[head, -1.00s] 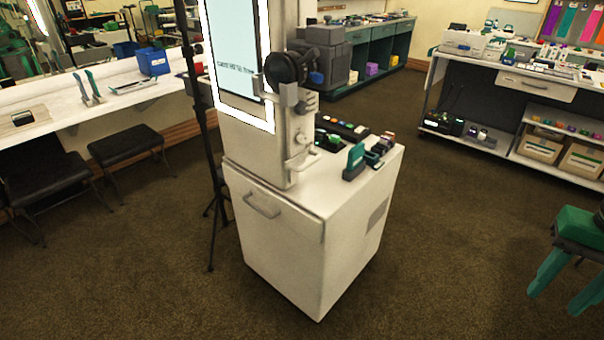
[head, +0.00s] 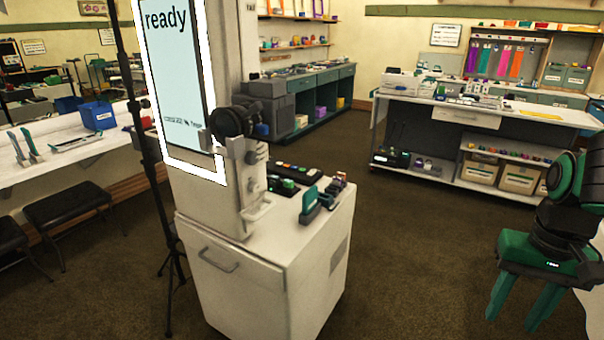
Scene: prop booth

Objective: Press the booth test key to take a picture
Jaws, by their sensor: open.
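The photo booth (head: 225,215) is a white cabinet with a tall column and a lit-frame screen (head: 180,75) reading "ready". On its top is a dark strip with a row of coloured buttons (head: 292,168), and a dark block with a green top (head: 285,185) beside it. I cannot tell which of these is the test key. My gripper (head: 513,322) has two green fingers pointing down and spread apart. It is open and empty at the right, over the floor in the picture, well apart from the booth.
A black lens-like part (head: 232,122) sticks out from the column. A green upright item (head: 310,205) and small items stand on the cabinet top. A black tripod (head: 160,190) and stools (head: 68,205) are at left. Carpet (head: 400,260) between cabinet and gripper is clear.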

